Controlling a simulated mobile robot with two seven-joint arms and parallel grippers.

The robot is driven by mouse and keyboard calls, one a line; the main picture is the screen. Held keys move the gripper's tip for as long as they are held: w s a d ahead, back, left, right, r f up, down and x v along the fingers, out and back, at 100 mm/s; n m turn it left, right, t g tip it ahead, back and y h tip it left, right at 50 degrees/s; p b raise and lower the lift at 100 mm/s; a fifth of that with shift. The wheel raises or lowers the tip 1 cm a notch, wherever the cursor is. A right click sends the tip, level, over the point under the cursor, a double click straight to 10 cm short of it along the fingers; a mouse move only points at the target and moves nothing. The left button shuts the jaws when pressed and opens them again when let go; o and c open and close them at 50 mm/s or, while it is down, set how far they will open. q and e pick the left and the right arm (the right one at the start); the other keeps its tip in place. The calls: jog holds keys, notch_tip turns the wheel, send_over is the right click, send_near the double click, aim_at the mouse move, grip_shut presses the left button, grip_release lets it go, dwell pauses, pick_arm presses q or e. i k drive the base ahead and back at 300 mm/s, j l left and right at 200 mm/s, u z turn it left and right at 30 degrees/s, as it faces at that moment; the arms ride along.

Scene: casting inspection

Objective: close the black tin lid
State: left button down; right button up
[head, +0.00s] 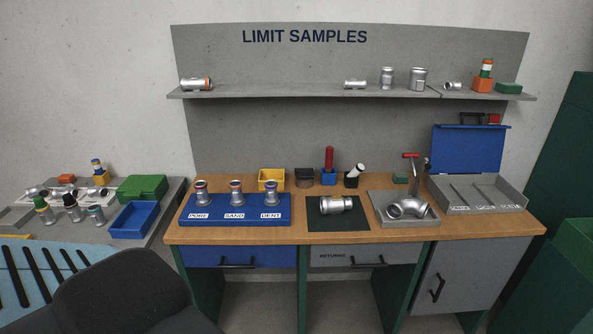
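A small black tin (304,179) stands at the back of the wooden bench, between the yellow bin and the blue block with a red handle. Its upper part looks slightly lighter and browner than its front. It is too small here to tell whether its lid is raised or down. Neither of my grippers is in view.
The yellow bin (271,179) and the blue block (328,178) flank the tin. In front are a blue sample stand (236,218) and a dark mat (352,224) with a metal fitting (336,205). A grey shelf (300,91) overhangs behind. A grey toolbox (478,208) stands open at right.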

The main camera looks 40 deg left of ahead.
aim_at(306, 173)
jog(key=j+z, duration=0.3)
jog(key=j, duration=2.2)
jog(key=k, duration=0.05)
